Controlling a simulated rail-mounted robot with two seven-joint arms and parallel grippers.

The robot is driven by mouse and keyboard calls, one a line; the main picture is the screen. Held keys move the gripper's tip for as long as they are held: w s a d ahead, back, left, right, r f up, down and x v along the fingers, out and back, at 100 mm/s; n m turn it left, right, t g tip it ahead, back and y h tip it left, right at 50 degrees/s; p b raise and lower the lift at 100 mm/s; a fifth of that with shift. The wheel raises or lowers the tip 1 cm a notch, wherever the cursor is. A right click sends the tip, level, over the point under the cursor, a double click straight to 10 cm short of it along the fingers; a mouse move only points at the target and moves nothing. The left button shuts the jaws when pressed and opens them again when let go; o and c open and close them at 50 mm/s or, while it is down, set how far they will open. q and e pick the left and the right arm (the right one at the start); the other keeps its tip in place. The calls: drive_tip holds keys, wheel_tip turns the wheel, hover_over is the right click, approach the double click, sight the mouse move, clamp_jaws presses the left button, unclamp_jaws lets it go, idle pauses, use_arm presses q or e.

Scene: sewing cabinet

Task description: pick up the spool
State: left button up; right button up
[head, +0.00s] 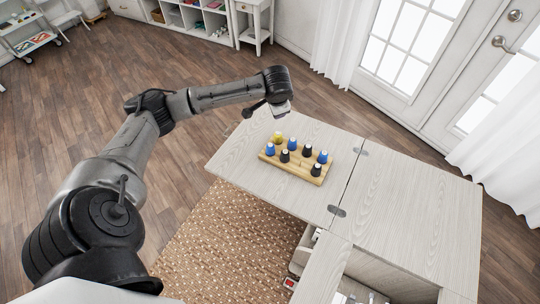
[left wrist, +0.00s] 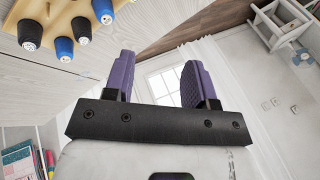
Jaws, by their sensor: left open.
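Several thread spools stand upright on a light wooden rack (head: 290,168) on the cabinet top. They include a yellow spool (head: 278,137), blue spools such as the one at the right end (head: 322,157), and black spools such as the one at the front (head: 316,169). My left gripper (head: 283,112) is above and behind the rack, apart from the spools. In the left wrist view its two purple fingers (left wrist: 160,80) are spread with nothing between them. Black (left wrist: 30,36) and blue (left wrist: 64,48) spools show at the upper left there. My right gripper is out of view.
The pale wood cabinet top (head: 240,165) is bare around the rack; a hinged leaf (head: 415,200) extends right. An open compartment (head: 365,290) lies at the front. A woven rug (head: 215,235) is below. White curtains and glazed doors stand behind.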

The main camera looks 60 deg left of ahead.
sight(270, 146)
use_arm(q)
drive_tip(key=s+f+n+g+h, duration=0.1)
drive_tip(key=f+n, duration=0.1)
drive_tip(key=f, duration=0.2)
drive_tip(key=s+f+n+g+h+b, duration=0.1)
drive_tip(key=f+n+h, duration=0.1)
drive_tip(key=f, duration=0.2)
drive_tip(key=d+f+n+h, duration=0.1)
drive_tip(key=f, duration=0.4)
drive_tip(key=shift+s+f+n+g+b, duration=0.1)
drive_tip(key=shift+s+n+g+b, duration=0.3)
drive_tip(key=shift+f+b, duration=0.85)
drive_tip(key=shift+f, duration=1.8)
drive_tip(key=shift+c, duration=0.2)
drive_tip(key=c, duration=0.6)
drive_tip(key=shift+c, duration=0.2)
drive_tip(key=shift+r, duration=0.1)
